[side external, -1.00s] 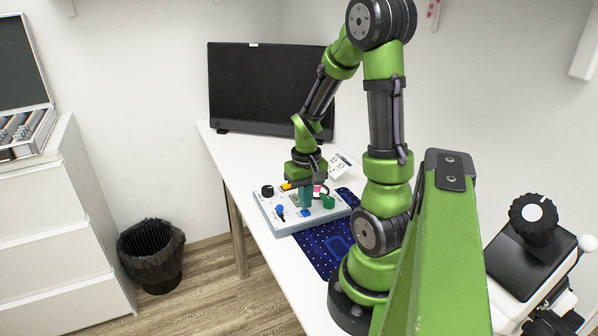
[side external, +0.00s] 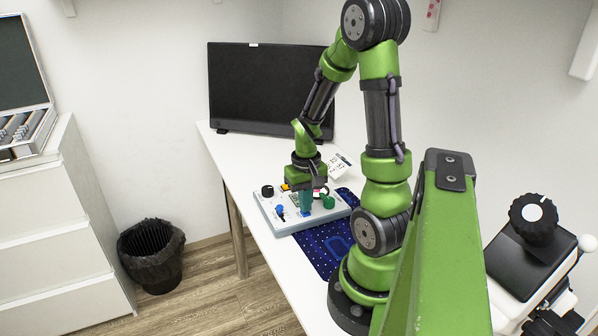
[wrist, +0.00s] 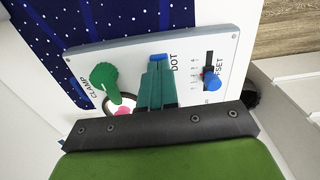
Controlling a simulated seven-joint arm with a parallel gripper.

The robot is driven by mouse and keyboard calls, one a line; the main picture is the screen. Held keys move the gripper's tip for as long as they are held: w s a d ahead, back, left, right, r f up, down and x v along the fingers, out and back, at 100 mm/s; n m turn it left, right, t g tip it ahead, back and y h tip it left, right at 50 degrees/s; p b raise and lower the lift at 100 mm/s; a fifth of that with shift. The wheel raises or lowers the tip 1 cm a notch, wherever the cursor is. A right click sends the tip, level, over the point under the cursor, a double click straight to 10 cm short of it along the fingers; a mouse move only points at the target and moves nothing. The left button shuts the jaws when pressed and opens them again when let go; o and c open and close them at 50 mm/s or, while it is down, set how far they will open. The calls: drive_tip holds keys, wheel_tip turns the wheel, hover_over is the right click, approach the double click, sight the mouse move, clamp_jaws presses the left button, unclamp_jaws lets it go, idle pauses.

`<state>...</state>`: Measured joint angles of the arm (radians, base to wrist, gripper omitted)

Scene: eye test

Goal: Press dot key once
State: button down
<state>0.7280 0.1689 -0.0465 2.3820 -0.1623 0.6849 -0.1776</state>
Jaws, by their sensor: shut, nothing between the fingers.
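The dot key is a small blue key (wrist: 158,57) on the pale control panel (wrist: 205,50), beside the printed word DOT in the wrist view. My gripper (wrist: 157,68) has teal fingers held together, empty. Their tips are right at the near edge of the blue key and cover part of it.
A green clamp knob (wrist: 105,82) is left of the fingers, and a blue-tipped offset slider (wrist: 212,79) is right, in the wrist view. A black knob (side external: 267,191) stands on the panel's far left. A starry blue mat (side external: 322,250) lies beside the panel; a monitor (side external: 265,90) stands behind.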

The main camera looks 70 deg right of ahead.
drive_tip(key=shift+f, duration=0.4)
drive_tip(key=shift+r, duration=0.1)
wheel_tip(320, 180, up, 8)
idle(1.0)
drive_tip(key=shift+r, duration=1.1)
idle(4.3)
drive_tip(key=w+a+r+n+t, duration=0.1)
drive_tip(key=a+r+t, duration=0.1)
drive_tip(key=a, duration=0.5)
drive_tip(key=w+a+r+n+t+y, duration=0.1)
drive_tip(key=a+r+n+t, duration=0.1)
drive_tip(key=a+r, duration=0.3)
drive_tip(key=w+a+r+n+t+y, duration=0.1)
drive_tip(key=w+a+r+n+t, duration=0.1)
drive_tip(key=a, duration=0.8)
drive_tip(key=shift+a+r+t, duration=0.25)
drive_tip(key=shift+r+t, duration=0.35)
drive_tip(key=shift+r, duration=0.1)
